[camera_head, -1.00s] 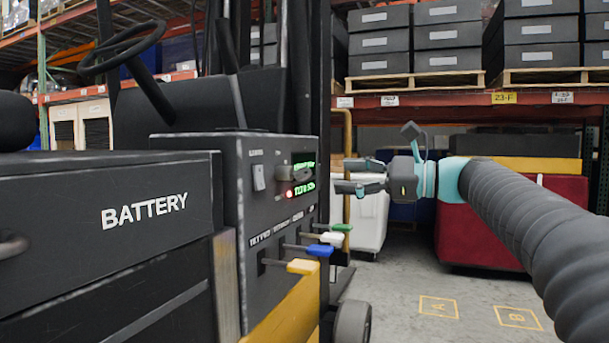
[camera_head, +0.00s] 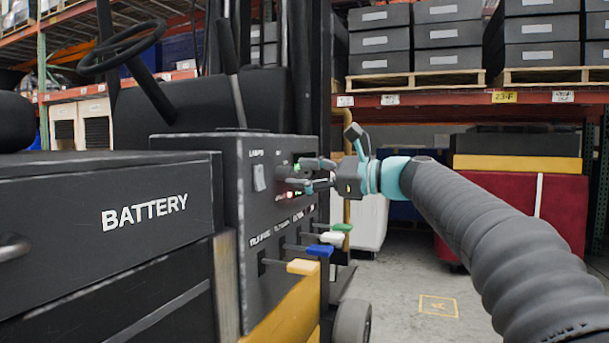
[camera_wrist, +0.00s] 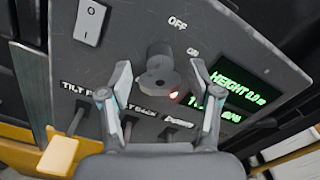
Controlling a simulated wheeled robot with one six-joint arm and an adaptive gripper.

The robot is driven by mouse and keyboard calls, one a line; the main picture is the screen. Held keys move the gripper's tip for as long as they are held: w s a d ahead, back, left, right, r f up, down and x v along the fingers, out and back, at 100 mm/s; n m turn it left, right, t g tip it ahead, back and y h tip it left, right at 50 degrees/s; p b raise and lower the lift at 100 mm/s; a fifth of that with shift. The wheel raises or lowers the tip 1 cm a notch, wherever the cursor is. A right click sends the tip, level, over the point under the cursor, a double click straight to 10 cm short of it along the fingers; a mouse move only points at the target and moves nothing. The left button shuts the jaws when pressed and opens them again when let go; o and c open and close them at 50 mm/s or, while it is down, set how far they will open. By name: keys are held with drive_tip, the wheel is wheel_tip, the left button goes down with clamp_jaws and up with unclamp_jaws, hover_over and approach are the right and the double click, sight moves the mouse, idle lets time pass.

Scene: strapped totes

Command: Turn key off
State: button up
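The key (camera_wrist: 157,68) is a dark round knob with a protruding grip on the grey control panel (camera_head: 262,220), between the OFF and ON labels in the wrist view. In the head view it is mostly hidden behind my gripper (camera_head: 312,174). My gripper also shows in the wrist view (camera_wrist: 158,82), its two fingers spread apart on either side of the key. It looks open, with a visible gap between each finger and most of the knob. A small red light glows beside the key, and the green display (camera_wrist: 235,95) is lit, reading HEIGHT.
A rocker switch (camera_head: 259,177) sits left of the key. Levers with yellow (camera_head: 303,267), blue (camera_head: 320,250), white (camera_head: 332,238) and green (camera_head: 342,228) knobs stick out below my gripper.

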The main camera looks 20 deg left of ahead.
drive_tip(key=c, duration=1)
drive_tip(key=n+b, duration=0.1)
drive_tip(key=n, duration=0.4)
drive_tip(key=shift+f+n, duration=0.1)
drive_tip(key=shift+n, duration=0.3)
drive_tip(key=n+b, duration=0.2)
drive_tip(key=n, duration=0.3)
drive_tip(key=shift+n, duration=0.4)
drive_tip(key=shift+n+b, duration=0.3)
drive_tip(key=o, duration=1.2)
